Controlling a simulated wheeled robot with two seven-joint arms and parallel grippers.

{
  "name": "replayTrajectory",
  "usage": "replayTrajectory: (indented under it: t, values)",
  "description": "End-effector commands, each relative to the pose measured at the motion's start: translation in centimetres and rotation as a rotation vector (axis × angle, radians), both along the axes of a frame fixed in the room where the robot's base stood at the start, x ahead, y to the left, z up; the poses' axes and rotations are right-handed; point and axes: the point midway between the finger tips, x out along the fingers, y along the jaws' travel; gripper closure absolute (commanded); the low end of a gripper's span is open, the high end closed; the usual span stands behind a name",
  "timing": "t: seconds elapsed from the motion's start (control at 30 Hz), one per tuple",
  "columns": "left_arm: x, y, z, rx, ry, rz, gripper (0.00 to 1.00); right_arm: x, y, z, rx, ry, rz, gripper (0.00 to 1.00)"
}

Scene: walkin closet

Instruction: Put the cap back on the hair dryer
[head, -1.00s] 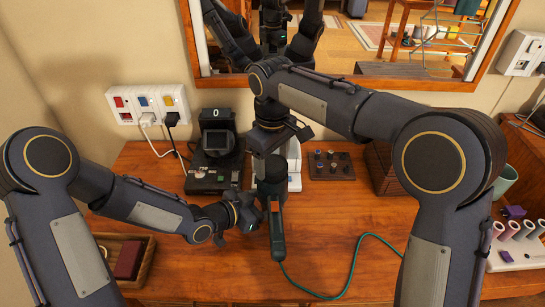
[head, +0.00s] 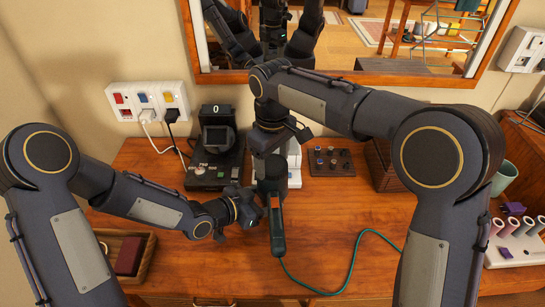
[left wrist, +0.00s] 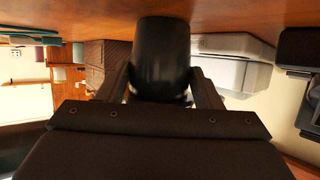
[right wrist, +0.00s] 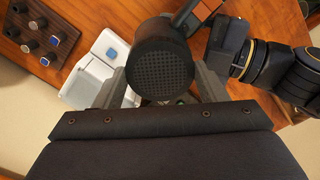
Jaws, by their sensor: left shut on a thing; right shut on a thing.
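A green cord runs from the handle to the right. My left gripper (head: 258,208) comes in from the left and is shut on a black cylindrical part (left wrist: 163,58), which looks like the barrel. My right gripper (head: 270,158) reaches down from above, shut on the round black cap (right wrist: 163,60) with a mesh face. The cap is at the barrel's upper end. I cannot tell whether it is fully seated; the seam is hidden.
A black device with a display (head: 217,140) stands behind left, a white box (head: 294,165) behind the dryer and a knob panel (head: 331,163) right of it. A tray (head: 147,262) lies front left. A cup (head: 504,178) stands far right. The table's front right is mostly clear.

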Motion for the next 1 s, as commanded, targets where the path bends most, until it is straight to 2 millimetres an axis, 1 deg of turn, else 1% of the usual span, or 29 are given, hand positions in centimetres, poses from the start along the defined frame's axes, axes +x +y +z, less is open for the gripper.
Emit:
replayTrajectory:
  t: [0.07,0.17,0.77,1.0]
  values:
    - [0.04,0.01,0.05,-0.001,-0.001,0.001,1.00,0.00,0.03,0.06,0.001,-0.001,-0.056,0.56]
    - [0.04,0.00,0.05,-0.001,-0.001,0.001,1.00,0.00,0.06,0.08,-0.001,-0.002,-0.237,0.56]
    - [0.03,0.00,0.04,-0.001,-0.001,0.000,1.00,0.01,0.11,0.01,0.001,-0.002,-1.893,0.56]
    - [0.01,0.00,0.03,0.001,-0.001,0.000,1.00,0.03,0.11,-0.04,0.002,-0.003,-2.570,0.56]
